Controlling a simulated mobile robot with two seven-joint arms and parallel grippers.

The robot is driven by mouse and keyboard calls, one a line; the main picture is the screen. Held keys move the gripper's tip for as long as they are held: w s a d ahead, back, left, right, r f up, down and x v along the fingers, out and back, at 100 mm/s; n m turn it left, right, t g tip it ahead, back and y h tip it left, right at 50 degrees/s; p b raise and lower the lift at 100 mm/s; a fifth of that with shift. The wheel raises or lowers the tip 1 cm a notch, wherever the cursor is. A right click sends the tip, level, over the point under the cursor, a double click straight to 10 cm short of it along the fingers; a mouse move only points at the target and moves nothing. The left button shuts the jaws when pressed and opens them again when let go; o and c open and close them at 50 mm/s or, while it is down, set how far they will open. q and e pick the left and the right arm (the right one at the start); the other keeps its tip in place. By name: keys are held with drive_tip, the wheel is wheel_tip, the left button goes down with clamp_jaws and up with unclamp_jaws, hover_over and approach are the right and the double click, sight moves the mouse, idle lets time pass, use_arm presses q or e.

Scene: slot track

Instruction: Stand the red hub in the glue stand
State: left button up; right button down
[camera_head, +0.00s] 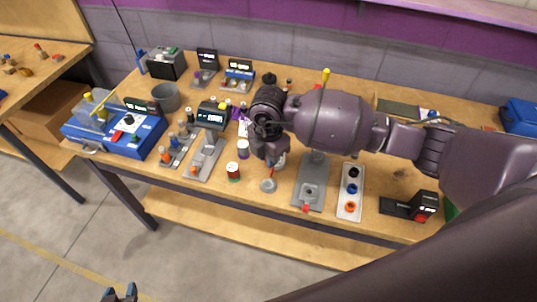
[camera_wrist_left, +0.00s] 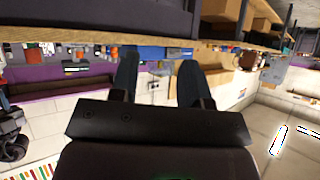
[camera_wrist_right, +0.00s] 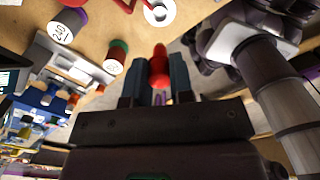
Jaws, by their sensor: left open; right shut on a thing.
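The red hub (camera_wrist_right: 158,66) is between the fingertips of my right gripper (camera_wrist_right: 155,80), which is shut on it. In the head view my right gripper (camera_head: 274,158) points down over the middle of the bench, and the hub is hidden there. Just in front of it, a small round pale ring-shaped holder (camera_head: 268,185) stands on the bench, apart from the gripper; it also shows in the right wrist view (camera_wrist_right: 159,13). I cannot tell whether this is the glue stand. My left gripper (camera_head: 120,293) is open and empty, low over the floor; its fingers show in the left wrist view (camera_wrist_left: 158,85).
A grey fixture plate (camera_head: 312,195) and a white strip with coloured rings (camera_head: 350,192) lie to the right. A blue machine (camera_head: 110,137) occupies the left end.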

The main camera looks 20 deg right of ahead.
drive_tip(key=shift+f+b, duration=0.6)
drive_tip(key=shift+f, duration=0.3)
drive_tip(key=shift+f+b, duration=0.65)
drive_tip(key=shift+f, duration=0.15)
drive_tip(key=shift+f+b, duration=1.1)
drive_tip(key=shift+f, duration=0.3)
drive_tip(key=shift+f+b, duration=0.7)
drive_tip(key=shift+f, duration=0.6)
use_arm(q)
drive_tip(key=f, duration=0.1)
drive_tip(key=w+f, duration=0.1)
drive_tip(key=f, duration=0.2)
drive_tip(key=shift+w+d+f, duration=0.15)
drive_tip(key=shift+w, duration=0.1)
drive_tip(key=shift+s, duration=0.1)
drive_tip(key=shift+s+f, duration=0.2)
use_arm(e)
drive_tip(key=c, duration=0.9)
unclamp_jaws()
drive_tip(key=shift+r, duration=0.1)
